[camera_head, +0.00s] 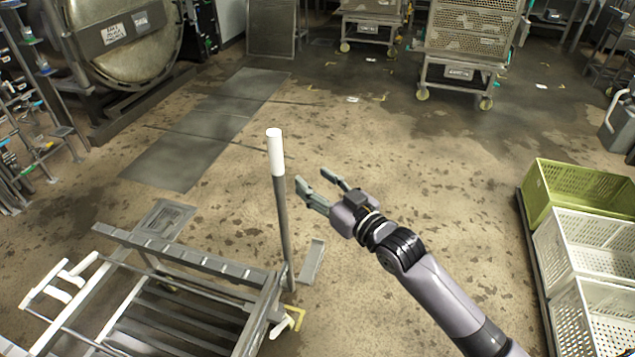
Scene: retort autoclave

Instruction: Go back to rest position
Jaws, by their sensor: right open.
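My right gripper (316,191) is open and empty. It is held out over the floor near the middle of the view, its fingers pointing up and to the left. Its fingertips are just right of a grey upright post with a white top (276,152), and a small gap shows between them in the picture. My right arm comes in from the lower right. My left gripper does not show.
The post stands at the corner of a low metal cart frame (180,250) at lower left. Green (580,186) and white crates (590,250) line the right edge. A round autoclave door (120,40) is at upper left. Wheeled basket trolleys (462,55) stand at the back. The middle floor is clear.

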